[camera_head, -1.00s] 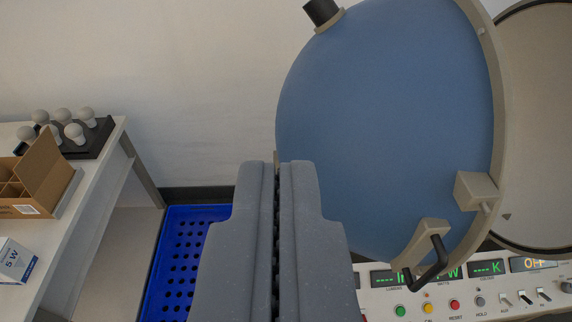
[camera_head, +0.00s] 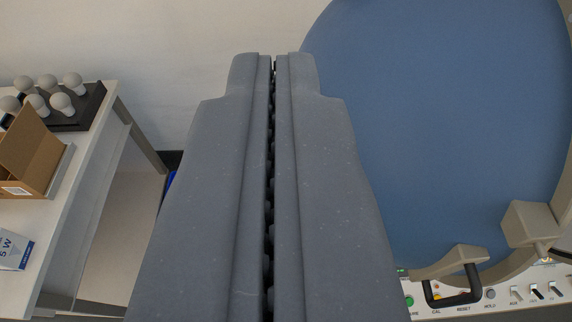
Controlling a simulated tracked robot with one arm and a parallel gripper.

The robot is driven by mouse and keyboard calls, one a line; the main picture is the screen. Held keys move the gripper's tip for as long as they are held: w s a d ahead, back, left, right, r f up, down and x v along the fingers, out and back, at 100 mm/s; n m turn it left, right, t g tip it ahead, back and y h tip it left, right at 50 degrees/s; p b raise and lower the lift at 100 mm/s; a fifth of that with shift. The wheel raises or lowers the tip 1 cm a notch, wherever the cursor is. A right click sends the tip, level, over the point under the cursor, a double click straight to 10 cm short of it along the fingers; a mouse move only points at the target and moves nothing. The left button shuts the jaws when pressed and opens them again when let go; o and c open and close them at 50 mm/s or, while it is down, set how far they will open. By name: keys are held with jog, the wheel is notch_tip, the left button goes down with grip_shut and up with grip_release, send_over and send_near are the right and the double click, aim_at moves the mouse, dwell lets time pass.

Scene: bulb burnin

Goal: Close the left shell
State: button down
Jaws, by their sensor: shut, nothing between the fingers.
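The left shell is a large blue dome (camera_head: 440,120) with a beige rim, filling the right side of the view. Its black handle (camera_head: 455,297) on a beige bracket (camera_head: 452,262) sits low on it, in front of the control panel. A beige block (camera_head: 530,222) is fixed at the rim. My gripper (camera_head: 273,62) is shut and empty. Its tips are just left of the dome's left edge in the picture; I cannot tell whether they touch it. The gripper body hides part of the dome's lower left.
A control panel (camera_head: 500,300) with buttons and switches lies below the dome. At the left, a white table (camera_head: 75,200) carries a black tray (camera_head: 85,115) with several bulbs, a cardboard box (camera_head: 30,155) and a bulb carton (camera_head: 14,250). Bare wall shows between table and dome.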

jog(key=w+a+f+g+h+p, duration=0.1)
jog(key=w+a+f+g+p, duration=0.2)
jog(key=w+f, duration=0.45)
jog(key=w+a+f+n+g+h+p, duration=0.1)
jog(key=w+a+f+g+h+p, duration=0.25)
jog(key=f, duration=0.95)
jog(key=w+f+n+g+p, duration=0.15)
jog(key=w+f+p, duration=0.45)
jog(key=f, duration=0.7)
jog(key=w+d+f+p, duration=0.2)
jog(key=w+d+f, duration=0.3)
jog(key=d+f, duration=0.1)
jog(key=shift+d+f+m+g, duration=0.35)
jog(key=shift+d+g, duration=0.05)
jog(key=shift+d, duration=0.2)
jog(key=shift+d, duration=0.2)
